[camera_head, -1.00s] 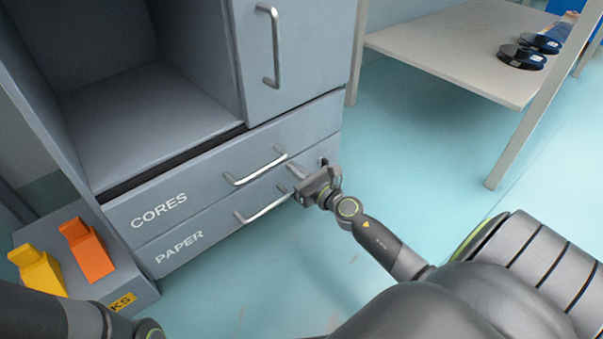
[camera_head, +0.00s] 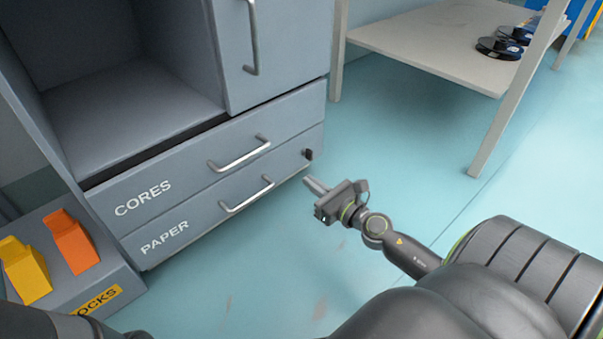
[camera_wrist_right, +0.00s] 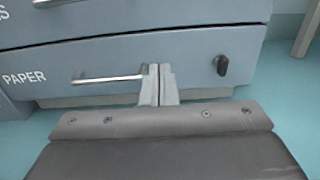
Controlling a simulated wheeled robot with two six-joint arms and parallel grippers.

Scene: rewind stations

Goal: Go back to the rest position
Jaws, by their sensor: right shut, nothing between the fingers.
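My right gripper (camera_head: 314,187) is shut and empty. It hangs over the floor just in front of the cabinet, to the right of the PAPER drawer handle (camera_head: 247,195) and apart from it. In the right wrist view its fingers (camera_wrist_right: 159,85) are together, with the same drawer front behind them. A dark knob or key (camera_head: 308,154) sits on the right end of the PAPER drawer; it also shows in the right wrist view (camera_wrist_right: 222,64). The CORES drawer (camera_head: 143,198) and the PAPER drawer (camera_head: 165,237) look closed. My left gripper is out of view.
A box with yellow (camera_head: 24,270) and orange blocks (camera_head: 71,241) stands left of the cabinet. A table (camera_head: 440,50) with dark spools (camera_head: 499,48) is at the upper right; its leg (camera_head: 500,125) reaches the floor. The floor (camera_head: 400,150) between is clear.

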